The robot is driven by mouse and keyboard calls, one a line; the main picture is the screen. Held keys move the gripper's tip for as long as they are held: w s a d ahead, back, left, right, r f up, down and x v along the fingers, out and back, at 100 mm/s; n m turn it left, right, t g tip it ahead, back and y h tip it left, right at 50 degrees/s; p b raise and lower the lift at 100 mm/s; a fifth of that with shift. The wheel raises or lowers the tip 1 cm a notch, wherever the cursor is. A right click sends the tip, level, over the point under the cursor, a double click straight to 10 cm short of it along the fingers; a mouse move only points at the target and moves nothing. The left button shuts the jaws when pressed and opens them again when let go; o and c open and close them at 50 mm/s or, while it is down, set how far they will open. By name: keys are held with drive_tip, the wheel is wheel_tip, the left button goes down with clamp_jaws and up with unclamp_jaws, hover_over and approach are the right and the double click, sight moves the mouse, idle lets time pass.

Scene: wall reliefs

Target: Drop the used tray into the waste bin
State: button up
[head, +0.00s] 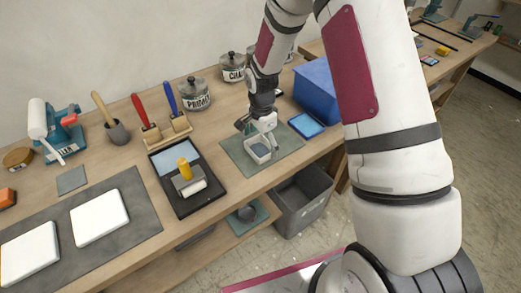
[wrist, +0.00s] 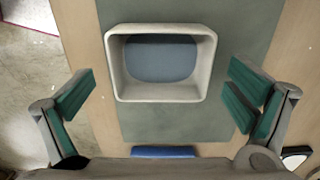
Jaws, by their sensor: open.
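The used tray (head: 258,148) is a small pale tray with a grey-blue bottom, lying on a grey-green mat (head: 284,158) on the bench. In the wrist view the tray (wrist: 118,65) is whole in sight at the upper middle, on the mat (wrist: 180,122). My gripper (head: 257,127) is above the tray. In the wrist view my gripper (wrist: 158,97) is open and empty, its green-padded fingers apart to the left and right of the tray, not touching it. The waste bin (head: 305,203) is a grey open bin on the floor at the bench's front edge, below the mat.
A blue box (head: 318,90) and a blue-screened tablet (head: 307,125) stand right of the mat. A black tray with a yellow-handled tool (head: 184,170) lies to the left. Labelled jars (head: 195,94) stand behind. A lower shelf (head: 225,233) is beside the bin.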

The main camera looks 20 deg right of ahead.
sight(264, 145)
drive_tip(key=shift+f, duration=0.65)
drive_tip(key=c, duration=1.1)
drive_tip(key=shift+r, duration=0.1)
drive_tip(key=shift+w+r, duration=0.1)
drive_tip(key=shift+r, duration=0.4)
drive_tip(key=shift+s+r+b, duration=0.2)
drive_tip(key=shift+s+r, duration=0.05)
drive_tip(key=shift+r, duration=0.4)
drive_tip(key=shift+s+r+b, duration=0.2)
drive_tip(key=shift+s+r, duration=0.05)
drive_tip(key=shift+r, duration=0.35)
drive_tip(key=s+r, duration=0.1)
drive_tip(key=s, duration=1.4)
drive_tip(key=w+n, duration=0.2)
drive_tip(key=w, duration=0.1)
drive_tip(key=w+r+n, duration=0.1)
drive_tip(key=w+n, duration=0.1)
drive_tip(key=w, duration=0.1)
drive_tip(key=w+n, duration=0.3)
drive_tip(key=shift+w+d+r, duration=0.15)
drive_tip(key=shift+w+d, duration=0.1)
drive_tip(key=shift+w, duration=0.05)
drive_tip(key=w+n, duration=0.2)
drive_tip(key=w+r+n, duration=0.1)
drive_tip(key=w+n, duration=0.2)
drive_tip(key=w+d+r+n, duration=0.1)
drive_tip(key=w+n, duration=0.1)
drive_tip(key=w, duration=0.1)
drive_tip(key=shift+w+d, duration=0.1)
drive_tip(key=shift+w, duration=0.1)
